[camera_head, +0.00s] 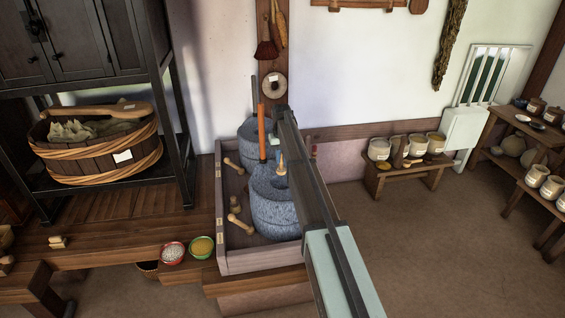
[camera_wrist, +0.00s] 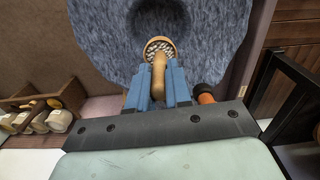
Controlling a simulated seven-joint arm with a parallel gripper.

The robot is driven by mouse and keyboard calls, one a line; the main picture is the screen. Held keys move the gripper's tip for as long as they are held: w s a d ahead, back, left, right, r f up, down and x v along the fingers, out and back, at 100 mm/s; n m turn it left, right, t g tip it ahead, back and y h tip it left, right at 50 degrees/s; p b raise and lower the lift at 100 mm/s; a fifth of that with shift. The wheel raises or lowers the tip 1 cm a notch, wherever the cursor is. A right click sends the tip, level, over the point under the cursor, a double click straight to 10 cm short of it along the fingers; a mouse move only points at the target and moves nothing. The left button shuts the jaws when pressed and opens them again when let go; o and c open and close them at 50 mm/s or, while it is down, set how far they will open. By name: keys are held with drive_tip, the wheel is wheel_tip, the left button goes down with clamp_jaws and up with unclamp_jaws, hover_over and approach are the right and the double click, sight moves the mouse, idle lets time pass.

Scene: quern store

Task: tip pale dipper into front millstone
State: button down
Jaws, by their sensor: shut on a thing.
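The pale dipper (camera_wrist: 160,47) has a small round tan cup with whitish grains showing in it and a tan handle. My gripper (camera_wrist: 158,75) is shut on the handle, with a blue finger on each side. In the head view the dipper (camera_head: 281,168) shows small above the front millstone, partly hidden by my arm. The front millstone (camera_head: 272,215) is speckled blue-grey and stands in a wooden tray. In the wrist view the front millstone (camera_wrist: 105,35) lies beyond the cup, and its dark round hollow is past the cup at the top.
An orange handle (camera_head: 262,125) stands upright close to my gripper, left of it. A second grey millstone (camera_head: 247,130) is behind. The tray (camera_head: 262,262) also holds small wooden tools. Two bowls, one of white grains (camera_head: 173,252) and one yellow (camera_head: 202,246), sit left of it.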

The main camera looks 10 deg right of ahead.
sight(282, 173)
drive_tip(key=shift+s+f+t, duration=0.35)
drive_tip(key=shift+s+t, duration=0.2)
drive_tip(key=shift+t, duration=0.15)
drive_tip(key=shift+s+f+t, duration=0.3)
drive_tip(key=shift+s+t, duration=0.2)
drive_tip(key=shift+t, duration=0.2)
drive_tip(key=shift+s+f+t, duration=0.55)
drive_tip(key=shift+s+t, duration=0.05)
drive_tip(key=shift+t, duration=0.35)
drive_tip(key=shift+s+f+t, duration=0.55)
drive_tip(key=shift+t, duration=0.4)
drive_tip(key=shift+s+f+t, duration=0.45)
drive_tip(key=shift+s+t, duration=0.05)
drive_tip(key=shift+t, duration=0.55)
drive_tip(key=shift+s+f+t, duration=0.4)
drive_tip(key=shift+s+t, duration=0.05)
drive_tip(key=shift+t, duration=0.6)
drive_tip(key=shift+w, duration=0.1)
